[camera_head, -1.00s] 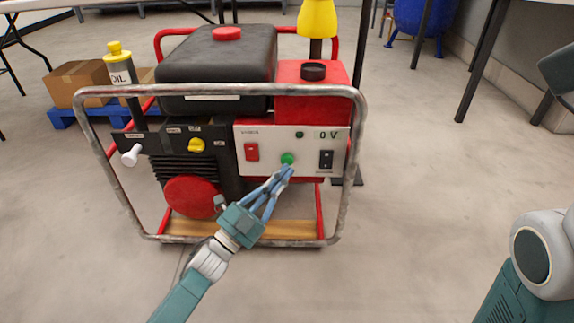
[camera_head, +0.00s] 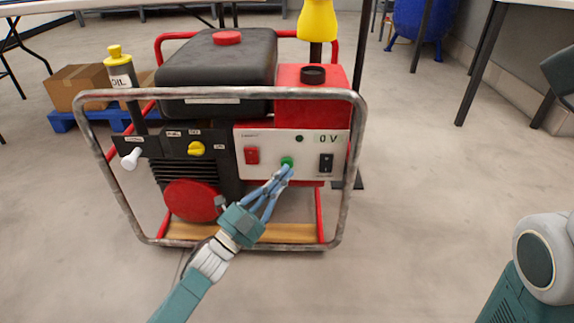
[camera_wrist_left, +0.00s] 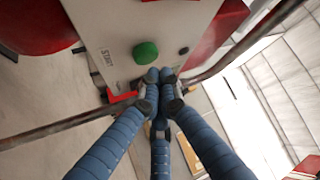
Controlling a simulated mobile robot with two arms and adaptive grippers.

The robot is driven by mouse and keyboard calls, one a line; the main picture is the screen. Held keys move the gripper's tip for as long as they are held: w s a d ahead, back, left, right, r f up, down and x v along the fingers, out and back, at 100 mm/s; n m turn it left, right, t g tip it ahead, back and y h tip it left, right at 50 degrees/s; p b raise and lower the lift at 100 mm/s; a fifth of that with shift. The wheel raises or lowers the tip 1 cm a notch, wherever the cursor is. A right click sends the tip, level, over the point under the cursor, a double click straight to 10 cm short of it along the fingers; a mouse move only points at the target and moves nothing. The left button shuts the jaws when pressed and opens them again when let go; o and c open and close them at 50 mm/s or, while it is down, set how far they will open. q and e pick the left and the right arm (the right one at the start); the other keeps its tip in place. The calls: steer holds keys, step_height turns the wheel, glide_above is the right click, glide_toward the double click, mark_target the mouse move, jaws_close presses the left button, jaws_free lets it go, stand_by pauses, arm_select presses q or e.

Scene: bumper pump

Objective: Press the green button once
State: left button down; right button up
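The green button (camera_head: 287,162) is on the white front panel (camera_head: 262,172) of a red and black generator, low in the middle. In the left wrist view the green button (camera_wrist_left: 146,53) is a round cap beside the word START. My left gripper (camera_head: 288,170) has its blue fingers drawn together, with nothing between them. In the left wrist view its fingertips (camera_wrist_left: 160,76) are just below and right of the button. I cannot tell whether they touch it. Of my right arm only links show at the right edge; its gripper is not in view.
A red switch (camera_head: 252,155) and a black switch (camera_head: 326,162) flank the button. A yellow knob (camera_head: 196,148) is to the left. A grey tube frame (camera_head: 347,190) surrounds the generator. The floor (camera_head: 420,230) to the right is clear.

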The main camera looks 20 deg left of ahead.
arm_select(q)
steer(key=shift+w, duration=0.1)
stand_by(0.6)
steer(key=shift+w+a, duration=0.1)
steer(key=shift+w, duration=0.2)
steer(key=shift+w, duration=0.15)
stand_by(0.4)
